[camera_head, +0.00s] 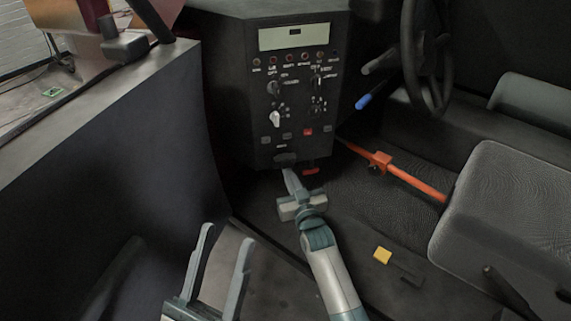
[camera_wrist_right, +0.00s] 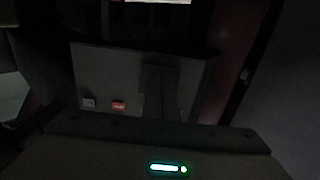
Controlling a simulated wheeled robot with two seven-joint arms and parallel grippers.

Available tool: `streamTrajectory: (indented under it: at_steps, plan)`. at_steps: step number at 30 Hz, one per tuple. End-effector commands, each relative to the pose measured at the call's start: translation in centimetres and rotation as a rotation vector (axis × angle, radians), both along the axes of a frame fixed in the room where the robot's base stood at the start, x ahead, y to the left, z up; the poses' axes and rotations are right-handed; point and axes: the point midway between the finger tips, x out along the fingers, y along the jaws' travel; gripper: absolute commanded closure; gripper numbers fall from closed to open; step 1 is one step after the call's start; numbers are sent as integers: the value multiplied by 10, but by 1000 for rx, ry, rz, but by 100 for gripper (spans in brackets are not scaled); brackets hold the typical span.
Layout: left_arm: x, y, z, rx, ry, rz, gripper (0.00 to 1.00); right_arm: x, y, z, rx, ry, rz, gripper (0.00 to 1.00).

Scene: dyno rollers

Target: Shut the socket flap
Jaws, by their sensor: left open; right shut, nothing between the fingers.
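A black control panel (camera_head: 295,90) with knobs, buttons and a display stands at top centre. At its lower edge a small dark piece (camera_head: 285,158) sticks out; it looks like the socket flap, but I cannot tell how far open it is. My right gripper (camera_head: 289,173) is shut and empty, its fingertips just below this piece; I cannot tell whether they touch it. The right wrist view is very dark and shows the panel face (camera_wrist_right: 112,80) with a grey and a red button. My left gripper (camera_head: 226,250) is open and empty, low in front of the panel.
An orange bar (camera_head: 412,182) crosses the floor right of the panel. A steering wheel (camera_head: 425,60) and a grey seat (camera_head: 510,215) stand at right. A dark wall (camera_head: 120,150) fills the left side.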

Motion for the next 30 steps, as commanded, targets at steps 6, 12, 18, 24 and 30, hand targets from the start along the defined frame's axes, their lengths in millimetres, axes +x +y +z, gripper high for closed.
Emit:
streamTrajectory:
  at_steps: [6,12,18,24,30]
  plan:
    - [0,0,1,0,0,0,57,1,0,2,0,0,0,100]
    - [0,0,1,0,0,0,57,1,0,1,0,0,0,100]
    - [0,0,0,0,0,0,57,3,1,1,0,0,0,100]
    - [0,0,-3,0,0,0,57,9,3,0,1,1,0,100]
    - [0,0,-5,0,0,0,57,15,5,1,0,0,0,100]
